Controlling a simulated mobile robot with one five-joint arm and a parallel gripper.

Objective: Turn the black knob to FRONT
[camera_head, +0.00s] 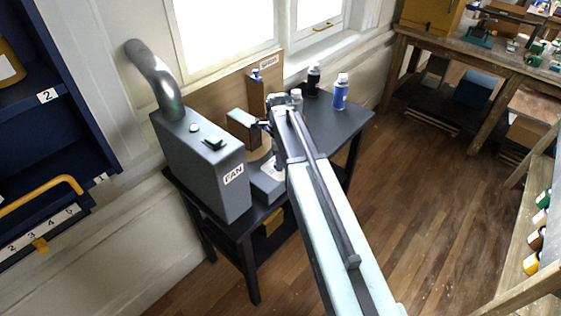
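My arm reaches from the bottom right to the dark table (345,128), and its far end is over a grey device (264,186) with a pale plate. My gripper (268,126) is small and mostly hidden by the arm. I cannot tell whether its fingers are open or shut, or whether it touches anything. I cannot make out a black knob or a FRONT mark; the arm covers part of the device. A grey box (222,190) labelled FAN stands left of the device.
A metal duct (158,82) rises from the fan box. A blue-labelled bottle (341,92), a dark bottle (313,79) and a white-capped bottle (296,97) stand at the table's back. A blue shelf (55,125) is at left, a wooden workbench (480,66) at back right. Open floor lies right.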

